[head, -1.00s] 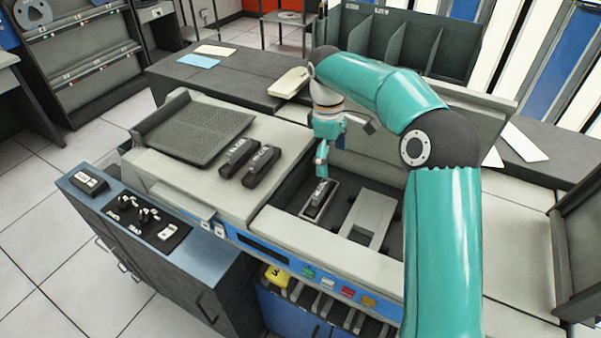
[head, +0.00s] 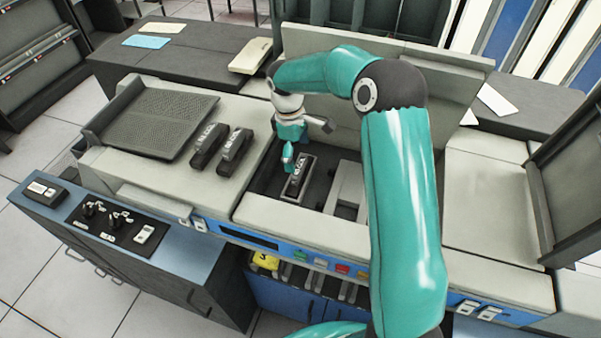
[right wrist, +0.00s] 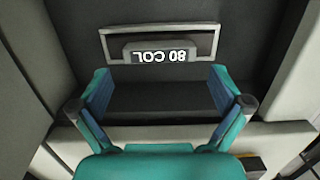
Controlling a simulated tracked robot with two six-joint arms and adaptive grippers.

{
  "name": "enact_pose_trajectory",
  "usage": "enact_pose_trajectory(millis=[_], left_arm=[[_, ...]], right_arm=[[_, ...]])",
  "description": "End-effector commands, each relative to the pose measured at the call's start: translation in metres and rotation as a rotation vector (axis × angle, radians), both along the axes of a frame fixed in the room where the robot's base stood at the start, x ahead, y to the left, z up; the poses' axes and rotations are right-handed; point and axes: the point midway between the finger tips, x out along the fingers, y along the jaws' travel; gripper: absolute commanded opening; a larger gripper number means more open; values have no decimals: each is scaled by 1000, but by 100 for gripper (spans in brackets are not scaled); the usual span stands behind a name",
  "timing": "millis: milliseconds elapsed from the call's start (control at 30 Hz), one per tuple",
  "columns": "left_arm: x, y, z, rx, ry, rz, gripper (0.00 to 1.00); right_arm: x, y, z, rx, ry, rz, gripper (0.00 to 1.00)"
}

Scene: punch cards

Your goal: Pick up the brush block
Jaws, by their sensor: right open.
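The brush block (head: 299,180) is a dark block standing in a light frame inside the machine's open bay, in the head view. My right gripper (head: 289,163) is open, at the block's left end in the head view. My left gripper is not in view.
Two similar dark blocks (head: 222,148) stand on the machine top left of the bay. A grey plate (head: 347,187) lies in the bay to the right. A perforated tray (head: 160,120) is at the left. The bay walls stand close around the gripper.

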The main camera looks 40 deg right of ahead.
Motion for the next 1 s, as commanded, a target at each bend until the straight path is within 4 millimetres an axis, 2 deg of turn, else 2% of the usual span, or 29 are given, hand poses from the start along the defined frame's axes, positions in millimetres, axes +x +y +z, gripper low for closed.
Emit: enact_pose_trajectory(millis=[233,500,800,867,1000], left_arm=[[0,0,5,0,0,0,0],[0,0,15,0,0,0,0],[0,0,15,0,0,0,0],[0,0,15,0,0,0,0],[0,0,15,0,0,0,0]], right_arm=[[-1,-1,-15,0,2,2,100],[-4,-3,-51,1,3,2,100],[-4,-3,-58,1,-1,2,100],[-4,-3,-58,1,-1,2,92],[-4,-3,-58,1,-1,2,68]])
